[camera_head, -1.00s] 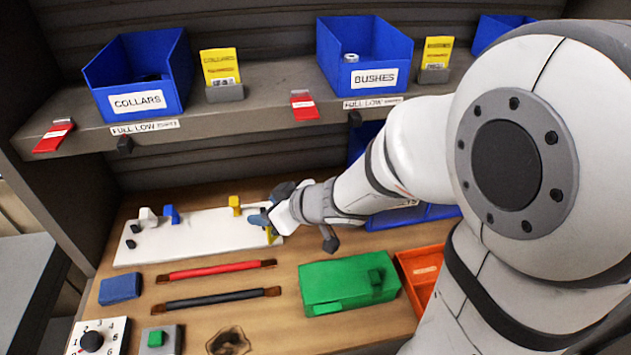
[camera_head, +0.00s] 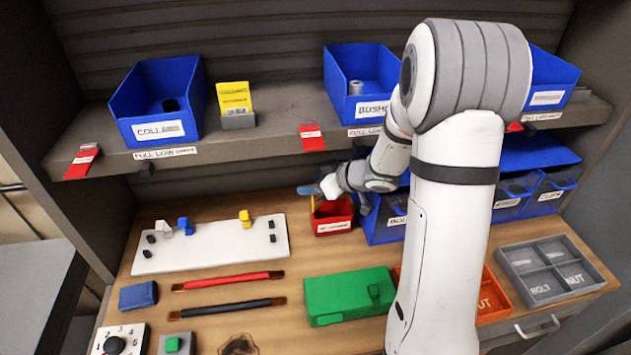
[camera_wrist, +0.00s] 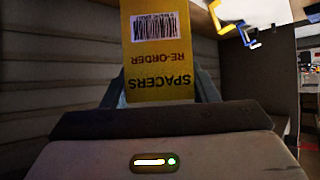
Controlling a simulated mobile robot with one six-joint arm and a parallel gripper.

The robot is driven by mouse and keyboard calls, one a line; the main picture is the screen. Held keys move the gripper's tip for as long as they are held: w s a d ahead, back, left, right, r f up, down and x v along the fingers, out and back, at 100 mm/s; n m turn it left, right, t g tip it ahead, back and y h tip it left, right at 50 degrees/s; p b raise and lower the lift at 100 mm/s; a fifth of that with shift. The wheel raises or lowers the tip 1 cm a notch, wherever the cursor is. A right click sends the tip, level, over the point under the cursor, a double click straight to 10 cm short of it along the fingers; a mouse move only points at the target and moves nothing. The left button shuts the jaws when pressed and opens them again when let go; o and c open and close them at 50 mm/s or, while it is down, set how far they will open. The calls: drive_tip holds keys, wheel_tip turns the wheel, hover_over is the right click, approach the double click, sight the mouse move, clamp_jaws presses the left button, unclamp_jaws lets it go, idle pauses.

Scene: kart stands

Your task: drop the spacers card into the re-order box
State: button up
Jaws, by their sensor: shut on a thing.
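The spacers card (camera_wrist: 160,55) fills the middle of the wrist view. It is yellow with a barcode and the words SPACERS and RE-ORDER, upside down there. My gripper (camera_head: 318,190) is shut on it, with a finger on each side of the card in the wrist view. In the head view the gripper is over the back left of the red re-order box (camera_head: 333,227), below the shelf. The card itself is hard to make out in the head view. The gripper covers part of the box's top, and the card's height above it is hard to judge.
Above is the shelf (camera_head: 250,140) with blue bins and a red tag (camera_head: 311,137) hanging from its edge. Blue bins (camera_head: 385,222) stand right of the box. A white board (camera_head: 205,250) with pegs lies to its left, and a green case (camera_head: 345,295) in front.

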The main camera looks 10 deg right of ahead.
drive_tip(key=shift+w+d+f, duration=0.35)
drive_tip(key=shift+w+f, duration=0.1)
drive_tip(key=shift+f, duration=0.3)
drive_tip(key=shift+f, duration=0.45)
drive_tip(key=o, duration=1)
drive_tip(key=shift+r, duration=0.1)
